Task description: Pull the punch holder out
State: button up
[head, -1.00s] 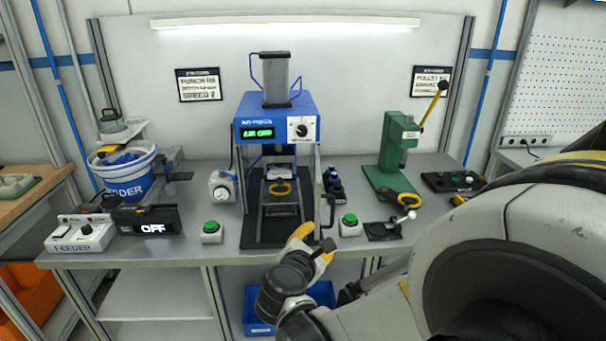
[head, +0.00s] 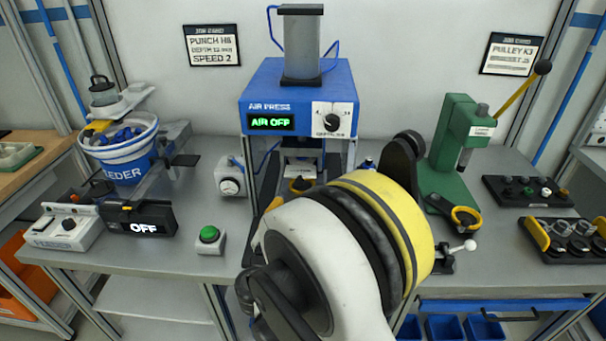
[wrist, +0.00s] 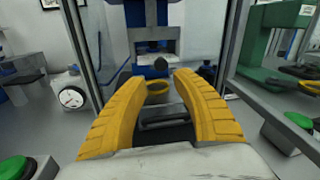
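The blue air press (head: 297,95) stands on the bench, its display reading AIR OFF. In the head view my arm hides most of the gripper.
Press frame posts stand on both sides of the gripper. A green arbor press (head: 455,150) is at right, beside trays of parts (head: 570,240). A gauge (head: 231,180), a green button (head: 209,235) and a feeder bucket (head: 122,160) are at left.

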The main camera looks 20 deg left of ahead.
aim_at(299, 184)
jog(key=w+b, duration=0.1)
jog(key=w, duration=0.3)
jog(key=w+b, duration=0.1)
jog(key=w, duration=0.4)
jog(key=shift+w+a, duration=0.2)
jog(key=shift+w, duration=0.05)
grip_shut()
